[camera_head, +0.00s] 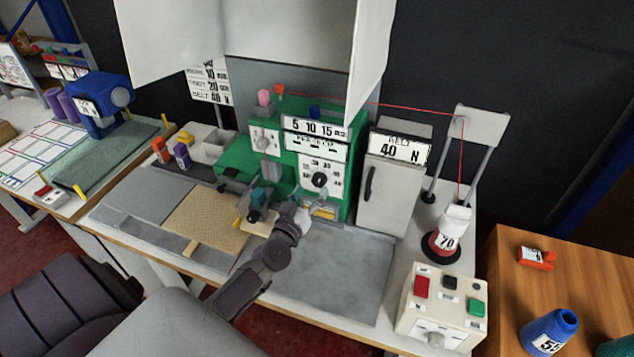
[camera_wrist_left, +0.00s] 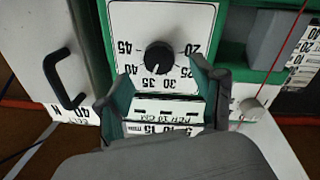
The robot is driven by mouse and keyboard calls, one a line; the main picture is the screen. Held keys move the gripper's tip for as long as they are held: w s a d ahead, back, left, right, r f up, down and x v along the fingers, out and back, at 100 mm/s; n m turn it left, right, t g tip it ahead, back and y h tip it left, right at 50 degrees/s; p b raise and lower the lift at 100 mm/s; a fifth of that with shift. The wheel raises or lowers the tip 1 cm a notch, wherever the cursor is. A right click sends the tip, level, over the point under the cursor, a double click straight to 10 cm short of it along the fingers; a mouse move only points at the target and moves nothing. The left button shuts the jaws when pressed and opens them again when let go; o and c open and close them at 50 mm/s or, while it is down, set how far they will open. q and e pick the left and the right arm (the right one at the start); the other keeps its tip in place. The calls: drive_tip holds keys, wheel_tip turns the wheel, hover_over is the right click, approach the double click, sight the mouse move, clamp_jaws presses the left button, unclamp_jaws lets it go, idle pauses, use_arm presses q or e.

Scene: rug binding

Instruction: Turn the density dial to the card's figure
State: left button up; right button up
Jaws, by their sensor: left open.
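The black dial (camera_head: 319,179) is on a white numbered plate (camera_head: 316,168) on the front of the green machine (camera_head: 290,130). In the left wrist view, upside down, the dial (camera_wrist_left: 159,57) has figures from 20 to 45 around it. Its white pointer mark seems to be near 35. My left gripper (camera_head: 300,212) is below and in front of the dial. In the wrist view my open fingers (camera_wrist_left: 160,88) stand either side of the plate, with nothing between them, apart from the knob. A card (camera_head: 400,147) on the grey cabinet reads "BELT 40 N". My right gripper is not seen.
A grey cabinet (camera_head: 392,185) with a black handle stands right of the dial. A thread spool (camera_head: 447,240) and a button box (camera_head: 440,300) are further right. A beige rug piece (camera_head: 205,222) lies left. The grey plate (camera_head: 335,275) in front is clear.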

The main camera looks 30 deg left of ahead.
sight(317, 182)
use_arm(q)
drive_tip(key=shift+w+a, duration=0.2)
drive_tip(key=shift+w, duration=0.85)
drive_tip(key=shift+w+a, duration=0.2)
drive_tip(key=shift+w, duration=0.8)
drive_tip(key=shift+c, duration=0.3)
drive_tip(key=c, duration=1.1)
